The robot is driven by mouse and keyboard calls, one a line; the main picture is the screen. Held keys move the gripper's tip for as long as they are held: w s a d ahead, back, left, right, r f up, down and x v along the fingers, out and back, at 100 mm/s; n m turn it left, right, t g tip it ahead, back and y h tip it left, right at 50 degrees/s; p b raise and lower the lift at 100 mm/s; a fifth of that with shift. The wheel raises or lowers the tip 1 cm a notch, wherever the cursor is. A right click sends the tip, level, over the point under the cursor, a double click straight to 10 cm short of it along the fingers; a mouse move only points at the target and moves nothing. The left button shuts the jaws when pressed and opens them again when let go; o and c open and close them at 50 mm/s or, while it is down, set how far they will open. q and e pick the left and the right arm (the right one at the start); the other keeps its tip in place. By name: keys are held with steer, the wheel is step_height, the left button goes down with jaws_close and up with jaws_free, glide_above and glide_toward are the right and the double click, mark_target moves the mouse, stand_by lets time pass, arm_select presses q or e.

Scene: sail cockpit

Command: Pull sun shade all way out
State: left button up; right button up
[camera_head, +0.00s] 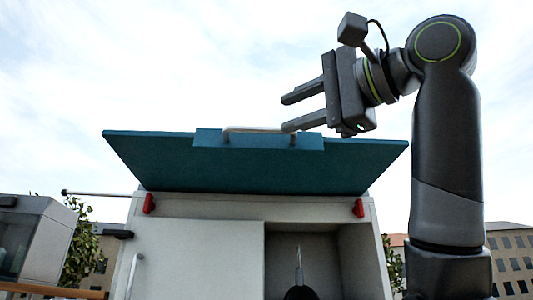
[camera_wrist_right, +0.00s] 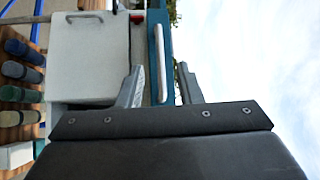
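The teal sun shade (camera_head: 250,168) is a wide slanted panel above a pale cabinet in the head view. A pale bar handle (camera_head: 256,129) runs along the middle of its upper edge. The shade (camera_wrist_right: 156,30) and handle (camera_wrist_right: 164,60) also show in the right wrist view. My right gripper (camera_head: 287,113) is open at the handle's right end, its lower fingertip overlapping that end in the picture. In the right wrist view the handle lies in line with the gap between the open fingers (camera_wrist_right: 160,84). I cannot tell whether they touch. My left gripper is not in view.
The pale cabinet (camera_head: 195,255) has an open compartment (camera_head: 310,245) with a dark object inside. Red brackets (camera_head: 149,204) sit below the shade, and a thin rod (camera_head: 95,194) sticks out left. Several rolled cylinders (camera_wrist_right: 22,72) show in the wrist view. Open sky is above.

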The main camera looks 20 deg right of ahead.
steer(key=b+v, duration=0.2)
steer(key=v, duration=0.5)
steer(key=shift+s+d, duration=0.15)
steer(key=shift+s, duration=0.15)
